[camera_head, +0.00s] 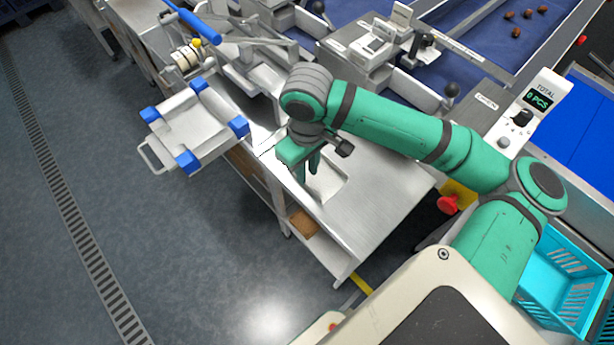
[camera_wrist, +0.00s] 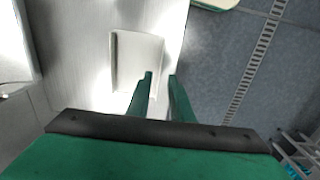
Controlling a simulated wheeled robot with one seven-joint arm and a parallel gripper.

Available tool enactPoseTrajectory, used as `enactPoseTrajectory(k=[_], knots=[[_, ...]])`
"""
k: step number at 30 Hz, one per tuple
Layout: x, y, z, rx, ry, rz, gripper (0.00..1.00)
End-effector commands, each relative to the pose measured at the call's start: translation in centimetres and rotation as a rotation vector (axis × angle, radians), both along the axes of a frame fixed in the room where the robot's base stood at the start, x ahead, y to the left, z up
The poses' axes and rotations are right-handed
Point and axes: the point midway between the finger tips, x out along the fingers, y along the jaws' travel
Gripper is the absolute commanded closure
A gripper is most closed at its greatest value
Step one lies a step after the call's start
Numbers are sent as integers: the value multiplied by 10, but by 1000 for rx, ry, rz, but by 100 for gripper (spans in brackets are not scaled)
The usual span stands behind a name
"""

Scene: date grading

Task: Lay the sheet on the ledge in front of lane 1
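A pale, flat rectangular piece (camera_head: 327,184), which looks like the sheet, lies on the steel surface (camera_head: 375,205) beneath my gripper. In the wrist view the pale piece (camera_wrist: 138,62) has a grey strip along its left side. My gripper (camera_head: 308,170) points down over it. I cannot read any lane number, so which ledge belongs to lane 1 is unclear.
A scale-like tray with blue corners (camera_head: 195,122) stands out over the floor at left. A red knob (camera_head: 447,204) and a counter display (camera_head: 537,100) are at right. A turquoise crate (camera_head: 560,275) is at lower right. Steel around the pale piece is clear.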

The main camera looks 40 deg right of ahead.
Motion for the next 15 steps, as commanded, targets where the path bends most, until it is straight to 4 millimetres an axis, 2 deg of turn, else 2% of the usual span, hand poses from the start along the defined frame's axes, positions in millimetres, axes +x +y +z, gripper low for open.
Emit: enactPoseTrajectory(k=[3,7,15], knots=[[1,0,24,-1,-2,2,80],[0,0,45,-1,-1,1,80],[0,0,65,1,1,1,80]])
